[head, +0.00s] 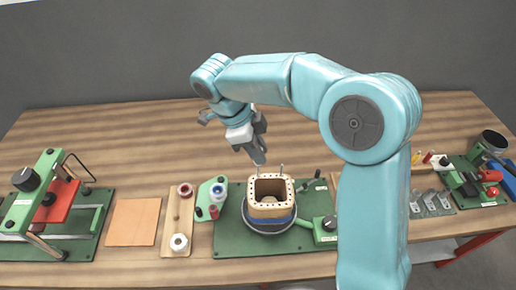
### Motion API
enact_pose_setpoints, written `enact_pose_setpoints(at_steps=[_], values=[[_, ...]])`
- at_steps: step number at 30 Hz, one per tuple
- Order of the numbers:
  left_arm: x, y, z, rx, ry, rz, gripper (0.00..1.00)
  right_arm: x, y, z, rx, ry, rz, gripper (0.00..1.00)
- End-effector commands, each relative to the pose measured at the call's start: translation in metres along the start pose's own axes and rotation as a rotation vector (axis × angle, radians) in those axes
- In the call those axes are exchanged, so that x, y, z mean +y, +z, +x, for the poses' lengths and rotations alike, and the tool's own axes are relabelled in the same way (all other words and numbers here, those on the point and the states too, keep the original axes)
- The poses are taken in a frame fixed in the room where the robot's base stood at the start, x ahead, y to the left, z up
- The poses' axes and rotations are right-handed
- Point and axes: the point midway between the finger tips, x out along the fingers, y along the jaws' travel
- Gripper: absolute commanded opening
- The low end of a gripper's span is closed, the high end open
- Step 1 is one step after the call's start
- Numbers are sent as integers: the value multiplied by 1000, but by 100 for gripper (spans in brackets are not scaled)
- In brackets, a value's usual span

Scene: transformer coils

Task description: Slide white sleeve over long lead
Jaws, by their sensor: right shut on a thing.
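The coil (270,205) is a tan, square-topped open former with a blue band near its base, standing upright on a green fixture plate (232,240). Two thin leads rise from its top, a left lead (258,171) and a right lead (282,169). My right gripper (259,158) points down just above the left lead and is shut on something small. I cannot make out the held thing between the fingers, and I cannot tell a white sleeve apart there. Whether the gripper touches the lead is unclear. My left gripper is out of view.
A wooden strip (178,220) with a red spool and a white roll lies left of the coil, beside a small green holder (205,205). An orange square sheet (134,222) and a green press (40,205) stand further left. Tools lie at right. The table behind is clear.

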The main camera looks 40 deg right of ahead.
Motion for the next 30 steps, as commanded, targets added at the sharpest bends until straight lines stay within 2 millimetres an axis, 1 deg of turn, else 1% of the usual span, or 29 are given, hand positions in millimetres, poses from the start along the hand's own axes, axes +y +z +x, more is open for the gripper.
enact_pose_setpoints(at_steps=[7, 21, 30], values=[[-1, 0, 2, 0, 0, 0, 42, 0, 1, 2, 0, 0, 0, 0], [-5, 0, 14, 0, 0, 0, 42, 0, 6, 15, 0, 0, 0, 0], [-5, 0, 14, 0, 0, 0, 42, 0, 7, 15, 0, 0, 0, 0]])
